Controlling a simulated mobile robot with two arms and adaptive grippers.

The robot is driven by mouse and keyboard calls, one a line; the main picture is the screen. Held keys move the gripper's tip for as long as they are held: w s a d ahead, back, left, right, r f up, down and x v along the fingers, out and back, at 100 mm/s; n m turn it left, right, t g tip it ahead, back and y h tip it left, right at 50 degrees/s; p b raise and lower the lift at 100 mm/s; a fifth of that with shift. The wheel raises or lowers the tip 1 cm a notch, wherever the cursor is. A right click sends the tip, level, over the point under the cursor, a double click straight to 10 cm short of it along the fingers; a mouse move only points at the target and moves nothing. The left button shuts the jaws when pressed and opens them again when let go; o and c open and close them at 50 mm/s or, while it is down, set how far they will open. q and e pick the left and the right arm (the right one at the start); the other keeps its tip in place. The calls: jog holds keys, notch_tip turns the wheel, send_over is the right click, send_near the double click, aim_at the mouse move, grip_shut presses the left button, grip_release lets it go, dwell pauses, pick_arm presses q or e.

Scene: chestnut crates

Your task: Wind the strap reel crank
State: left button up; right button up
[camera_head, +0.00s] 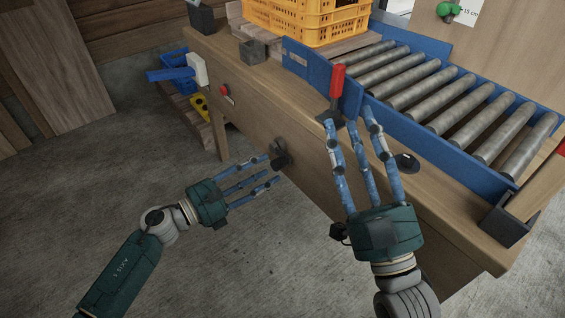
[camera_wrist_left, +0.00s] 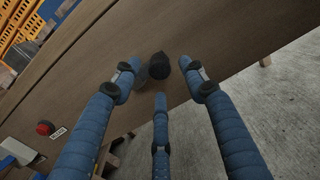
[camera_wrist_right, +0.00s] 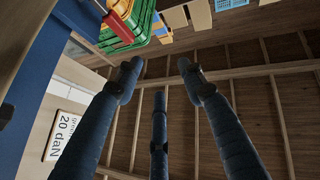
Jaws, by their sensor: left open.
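A dark round knob, seemingly the crank's grip (camera_head: 279,155), sticks out from the front panel of the wooden bench. It also shows in the left wrist view (camera_wrist_left: 158,66), between and beyond my fingertips. My left gripper (camera_head: 270,169) is open, its three fingers pointing at the knob; whether they touch it I cannot tell. My right gripper (camera_head: 348,117) is open and empty over the bench's front edge, fingertips by the base of a red-handled lever (camera_head: 337,82). No strap can be made out.
A roller conveyor (camera_head: 430,90) with blue side rails tops the bench. Yellow crates (camera_head: 310,22) stand at its far end. A red button (camera_head: 225,89) and a blue-handled device (camera_head: 172,74) are at the bench's left. The concrete floor at left is clear.

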aim_at(273, 167)
pick_arm(q)
jog(key=x, duration=0.6)
pick_arm(e)
jog(key=s+r, duration=0.1)
jog(key=r+t, duration=0.1)
jog(key=shift+s+d+r+t, duration=0.1)
jog(key=shift+s+r+t, duration=0.2)
jog(key=shift+s, duration=0.1)
pick_arm(q)
grip_shut()
